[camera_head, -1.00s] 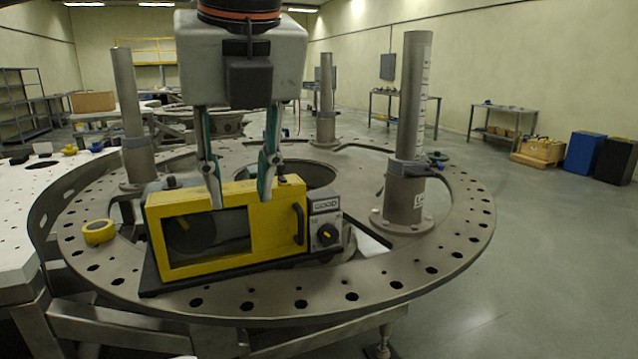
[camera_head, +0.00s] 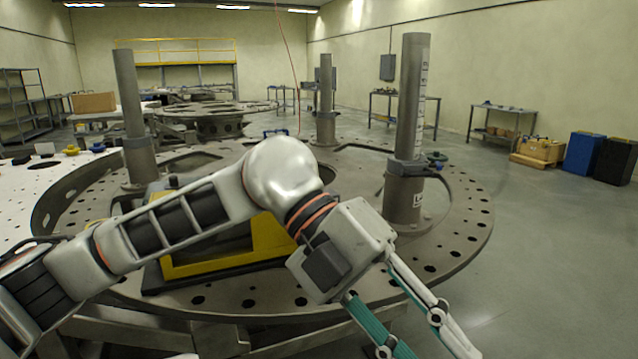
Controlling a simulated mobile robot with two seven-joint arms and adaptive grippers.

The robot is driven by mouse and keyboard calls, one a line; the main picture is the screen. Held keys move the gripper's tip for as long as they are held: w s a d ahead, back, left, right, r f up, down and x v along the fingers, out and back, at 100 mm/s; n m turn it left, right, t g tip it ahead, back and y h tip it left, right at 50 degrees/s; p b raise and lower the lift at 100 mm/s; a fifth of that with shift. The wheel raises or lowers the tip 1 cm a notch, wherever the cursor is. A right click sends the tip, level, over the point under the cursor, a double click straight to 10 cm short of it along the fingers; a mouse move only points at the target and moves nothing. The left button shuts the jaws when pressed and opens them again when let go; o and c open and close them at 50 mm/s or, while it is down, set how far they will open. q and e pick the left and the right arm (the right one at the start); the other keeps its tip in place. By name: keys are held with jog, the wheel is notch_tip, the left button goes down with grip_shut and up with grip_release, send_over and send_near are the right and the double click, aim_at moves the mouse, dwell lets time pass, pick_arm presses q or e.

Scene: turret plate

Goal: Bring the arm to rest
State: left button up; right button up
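My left arm comes in from the lower left and crosses in front of the turret plate (camera_head: 470,225). Its gripper (camera_head: 425,345) hangs past the plate's front right edge, pointing down and right. Its two fingers are spread apart with nothing seen between them; the tips run close to the bottom of the picture. The yellow case (camera_head: 272,238) sits on the plate behind the arm. The arm hides much of it, including its dial side. My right gripper is not in view.
Upright grey posts stand on the plate: one at the right (camera_head: 408,130), one at the left (camera_head: 133,115), one at the back (camera_head: 326,100). A white table (camera_head: 20,205) lies at the left. The floor (camera_head: 550,260) at the right is clear.

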pick_arm(q)
notch_tip(320, 180, up, 4)
jog(key=d+n+g+h, duration=0.1)
jog(key=d+g+h, duration=0.2)
jog(key=h, duration=0.4)
jog(key=w+a+n+t+h, duration=0.4)
jog(key=w+n+t+h, duration=0.3)
jog(key=w+n+h, duration=0.25)
jog(key=w+a+f+n+t+y, duration=0.5)
jog(key=a+f+n+t, duration=0.1)
jog(key=f+n+t, duration=0.35)
jog(key=w+a+f+n+t+y, duration=0.5)
jog(key=w+a+f+n+t, duration=0.1)
jog(key=f+n+t, duration=0.4)
jog(key=s+a+f+n+y, duration=0.3)
jog(key=a+f+y, duration=0.2)
jog(key=f, duration=0.6)
jog(key=s+a+f+n+y, duration=0.25)
jog(key=a+f+y, duration=0.2)
jog(key=f, duration=0.65)
jog(key=s+a+f+g+y, duration=0.1)
jog(key=s+a+f+g, duration=0.2)
jog(key=s+f, duration=0.4)
jog(key=s+a+f+n+g+y, duration=0.1)
jog(key=s+a+f+g+y, duration=0.1)
jog(key=s+a+f, duration=0.4)
notch_tip(320, 180, down, 2)
jog(key=shift+s+f+g, duration=0.1)
jog(key=shift+s+g, duration=0.35)
jog(key=shift+s, duration=0.35)
